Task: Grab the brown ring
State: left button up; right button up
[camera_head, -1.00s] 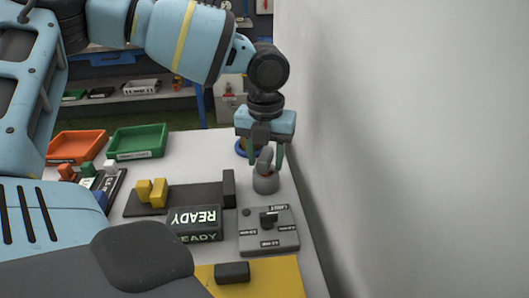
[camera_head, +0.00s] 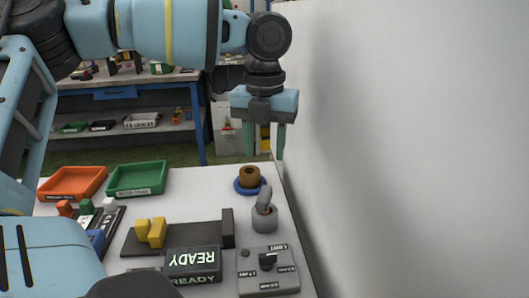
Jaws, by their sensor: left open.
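The brown ring (camera_head: 249,176) sits on a small blue dish (camera_head: 241,190) near the right edge of the white table, toward its far end. My left gripper (camera_head: 265,150) points down above and slightly beyond the ring in the picture. Its two green fingers are apart, with nothing visible between them. The ring is in full view and not touched. My right gripper is not in view.
A grey post with a lever (camera_head: 264,217) stands just in front of the dish. A grey switch box (camera_head: 267,283) and a READY display (camera_head: 193,262) are nearer. Green (camera_head: 137,193) and orange (camera_head: 72,198) trays lie left. A white wall (camera_head: 420,150) rises close on the right.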

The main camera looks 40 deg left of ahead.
aim_at(250, 178)
jog(key=u, duration=1.35)
